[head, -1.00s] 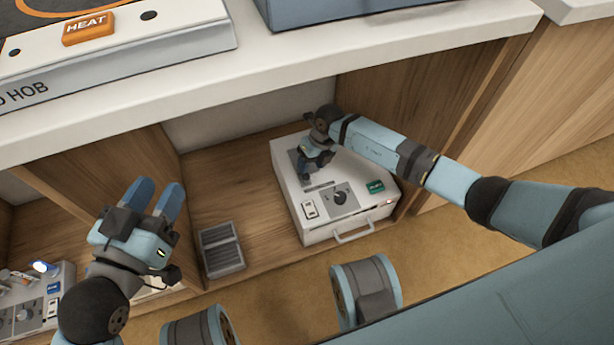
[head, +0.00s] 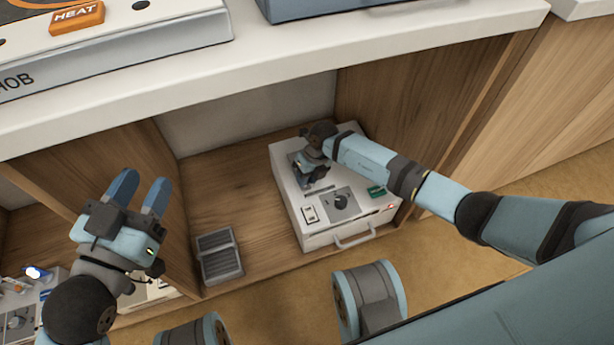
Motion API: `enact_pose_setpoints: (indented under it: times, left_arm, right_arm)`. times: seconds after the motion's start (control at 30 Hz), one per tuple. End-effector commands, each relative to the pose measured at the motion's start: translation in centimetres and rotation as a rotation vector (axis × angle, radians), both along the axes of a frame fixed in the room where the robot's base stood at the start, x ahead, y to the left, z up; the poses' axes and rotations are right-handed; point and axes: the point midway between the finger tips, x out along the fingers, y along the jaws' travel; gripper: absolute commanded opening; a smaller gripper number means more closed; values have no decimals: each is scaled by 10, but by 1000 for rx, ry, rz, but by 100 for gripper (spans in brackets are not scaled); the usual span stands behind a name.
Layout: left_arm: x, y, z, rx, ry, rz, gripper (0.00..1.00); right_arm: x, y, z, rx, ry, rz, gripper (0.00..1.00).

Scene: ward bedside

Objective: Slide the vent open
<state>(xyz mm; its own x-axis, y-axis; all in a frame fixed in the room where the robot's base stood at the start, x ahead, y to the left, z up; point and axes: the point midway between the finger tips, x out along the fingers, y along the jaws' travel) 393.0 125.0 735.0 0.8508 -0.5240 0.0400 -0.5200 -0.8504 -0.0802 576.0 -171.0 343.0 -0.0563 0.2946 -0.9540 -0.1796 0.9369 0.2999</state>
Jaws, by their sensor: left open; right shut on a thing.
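A white box-shaped device (head: 290,205) stands in the open cabinet bay. Its top carries a dark grey slot, a dial (head: 341,202), a white switch and a green label. A grey patch, apparently the vent (head: 296,172), lies towards the back of the top, mostly hidden by my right gripper. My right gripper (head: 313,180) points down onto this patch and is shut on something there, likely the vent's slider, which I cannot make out. My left gripper (head: 140,192) is open and empty, well left of the device, with its fingers pointing up in the picture.
A grey ribbed tray (head: 219,256) sits on the cabinet floor left of the device. Wooden side walls (head: 380,110) and the white counter edge (head: 250,85) frame the bay. A hob (head: 120,50) lies on the counter. Another device (head: 18,320) shows at far left.

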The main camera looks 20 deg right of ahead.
Motion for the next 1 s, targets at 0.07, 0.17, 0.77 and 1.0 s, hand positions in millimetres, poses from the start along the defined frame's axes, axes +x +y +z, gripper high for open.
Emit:
enact_pose_setpoints:
  times: [0.07, 0.17, 0.77, 1.0]
  left_arm:
    - [0, 0, 1, -1, 2, 0, 43]
    - [-1, 0, 6, -11, 18, -4, 43]
    - [-11, -7, -4, -80, 135, -3, 43]
    - [-9, -6, -2, -75, 128, -4, 43]
  right_arm:
    - [0, -3, 1, -2, 0, 0, 0]
    - [1, -20, 3, -5, 1, -3, 0]
    - [3, -77, 0, -4, 0, -2, 0]
    - [3, -76, 0, -3, 0, -1, 51]
